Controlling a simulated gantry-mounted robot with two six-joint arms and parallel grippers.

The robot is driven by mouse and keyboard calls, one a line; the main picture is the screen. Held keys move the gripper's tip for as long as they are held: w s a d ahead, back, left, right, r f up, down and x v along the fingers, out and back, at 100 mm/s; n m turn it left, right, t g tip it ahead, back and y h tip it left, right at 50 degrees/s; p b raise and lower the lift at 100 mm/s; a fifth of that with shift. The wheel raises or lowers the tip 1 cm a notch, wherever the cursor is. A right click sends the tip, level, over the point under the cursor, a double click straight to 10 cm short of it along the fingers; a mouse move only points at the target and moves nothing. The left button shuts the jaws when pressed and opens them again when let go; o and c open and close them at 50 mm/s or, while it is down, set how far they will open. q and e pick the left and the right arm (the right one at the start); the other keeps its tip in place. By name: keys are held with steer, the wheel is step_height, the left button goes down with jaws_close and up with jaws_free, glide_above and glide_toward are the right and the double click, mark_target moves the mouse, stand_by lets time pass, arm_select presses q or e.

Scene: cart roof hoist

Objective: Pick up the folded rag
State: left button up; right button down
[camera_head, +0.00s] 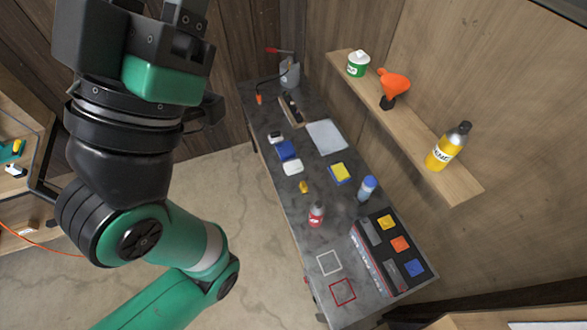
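Several flat items on the dark workbench (268,120) could be the folded rag, and I cannot tell for sure which it is. One is a pale grey flat piece (326,137) near the back. One is a small blue piece (287,150) at the left edge. One is a yellow piece on blue (342,173) near the middle. My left arm, green and black, fills the left side of the view. Its end is at the top left, off the bench; no fingertips show clearly, so its opening is hidden. My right gripper is out of view.
A red bottle (316,215) and a blue-capped bottle (367,188) stand on the bench. A dark organiser (372,262) with coloured squares is at the near end. A wall shelf (408,133) holds a can, orange funnel and yellow bottle. Outlined squares mark bare bench.

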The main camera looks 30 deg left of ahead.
arm_select(q)
steer(key=shift+o, duration=0.3)
steer(key=o, duration=0.7)
steer(key=shift+o, duration=0.2)
